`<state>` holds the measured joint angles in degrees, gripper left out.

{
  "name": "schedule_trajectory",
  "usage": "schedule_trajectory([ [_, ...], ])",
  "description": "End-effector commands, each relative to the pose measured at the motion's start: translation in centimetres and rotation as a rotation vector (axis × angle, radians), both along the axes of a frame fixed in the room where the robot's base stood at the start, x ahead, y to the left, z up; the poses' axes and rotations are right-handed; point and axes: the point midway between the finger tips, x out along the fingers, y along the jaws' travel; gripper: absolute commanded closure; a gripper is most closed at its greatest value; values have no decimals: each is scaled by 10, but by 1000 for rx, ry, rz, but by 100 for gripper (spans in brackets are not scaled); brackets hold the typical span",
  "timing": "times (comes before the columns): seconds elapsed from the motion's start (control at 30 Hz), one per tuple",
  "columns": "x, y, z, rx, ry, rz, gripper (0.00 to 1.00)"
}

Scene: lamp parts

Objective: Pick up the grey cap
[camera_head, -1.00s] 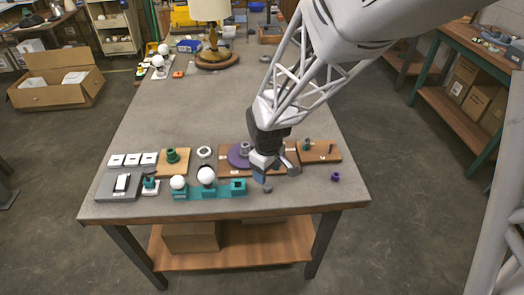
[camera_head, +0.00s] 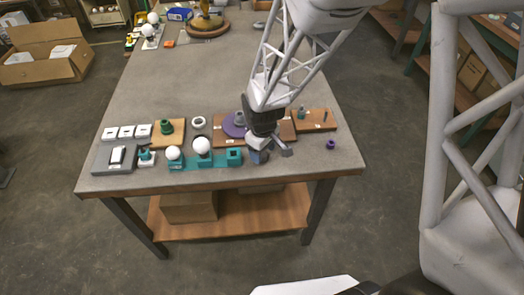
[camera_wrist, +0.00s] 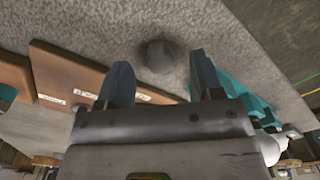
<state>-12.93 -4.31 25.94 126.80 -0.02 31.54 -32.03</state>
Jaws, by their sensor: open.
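The grey cap (camera_wrist: 159,55) stands on the table in the wrist view, a small dark grey faceted piece. My gripper (camera_wrist: 160,75) is open, with its two blue fingers apart and the cap between their lines, just beyond the tips. No contact with the cap shows. In the head view my gripper (camera_head: 271,155) is low over the table near its front edge, and I cannot make out the cap there behind the fingers.
Left of my gripper is a teal holder (camera_head: 234,157) with white balls. A small purple part (camera_head: 330,145) lies to the right. The table's front edge is close.

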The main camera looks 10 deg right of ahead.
Motion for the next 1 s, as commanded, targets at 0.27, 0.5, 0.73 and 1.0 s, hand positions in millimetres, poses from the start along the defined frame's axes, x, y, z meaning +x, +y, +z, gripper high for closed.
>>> schedule_trajectory([
  [0.27, 0, 0, -14, 0, 0, 0, 39],
  [0.5, 0, 0, -14, 0, 0, 0, 39],
  [0.73, 0, 0, -13, 0, 0, 0, 39],
  [1.0, 0, 0, -13, 0, 0, 0, 78],
])
